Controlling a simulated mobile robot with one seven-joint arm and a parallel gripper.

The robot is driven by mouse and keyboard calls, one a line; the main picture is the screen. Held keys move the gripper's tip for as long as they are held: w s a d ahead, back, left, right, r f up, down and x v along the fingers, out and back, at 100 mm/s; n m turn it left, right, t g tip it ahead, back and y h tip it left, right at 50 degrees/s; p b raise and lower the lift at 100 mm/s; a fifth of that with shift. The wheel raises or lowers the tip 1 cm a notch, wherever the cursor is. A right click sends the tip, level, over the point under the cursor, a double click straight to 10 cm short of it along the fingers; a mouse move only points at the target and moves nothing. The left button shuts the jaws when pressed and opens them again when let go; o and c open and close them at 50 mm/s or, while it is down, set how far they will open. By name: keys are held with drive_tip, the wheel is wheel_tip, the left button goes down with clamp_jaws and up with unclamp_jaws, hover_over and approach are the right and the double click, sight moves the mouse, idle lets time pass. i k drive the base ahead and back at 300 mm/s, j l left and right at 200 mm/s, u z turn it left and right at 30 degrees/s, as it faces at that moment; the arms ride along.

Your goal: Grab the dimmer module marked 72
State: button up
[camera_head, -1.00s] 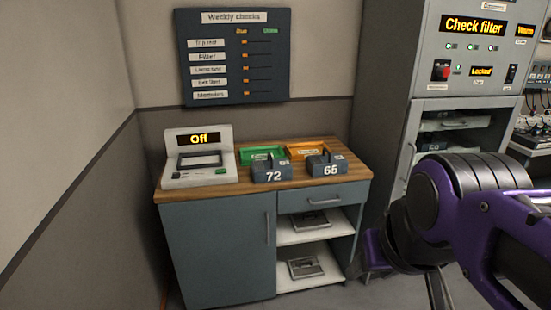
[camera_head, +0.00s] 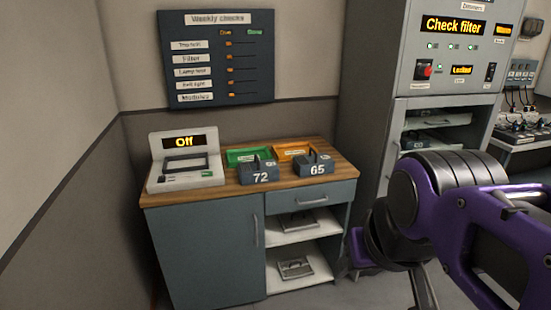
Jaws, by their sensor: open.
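The dimmer module marked 72 (camera_head: 258,173) is a dark blue-grey block with a raised handle. It sits on the wooden counter top (camera_head: 215,193), in front of a green tray (camera_head: 240,156). A similar module marked 65 (camera_head: 314,168) sits to its right, in front of an orange tray (camera_head: 288,151). My gripper (camera_head: 390,280) is at the lower right, in front of the cabinet and apart from both modules. Its purple arm housing fills the right foreground. One dark finger shows below it; nothing is seen held.
A grey tester (camera_head: 185,170) with an "Off" display stands at the counter's left end. The cabinet below has a door, a drawer and open shelves holding flat modules. A tall grey rack (camera_head: 450,60) reading "Check filter" stands at right. A "Weekly checks" board (camera_head: 216,60) hangs above.

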sight(257, 171)
drive_tip(key=i+j, duration=0.9)
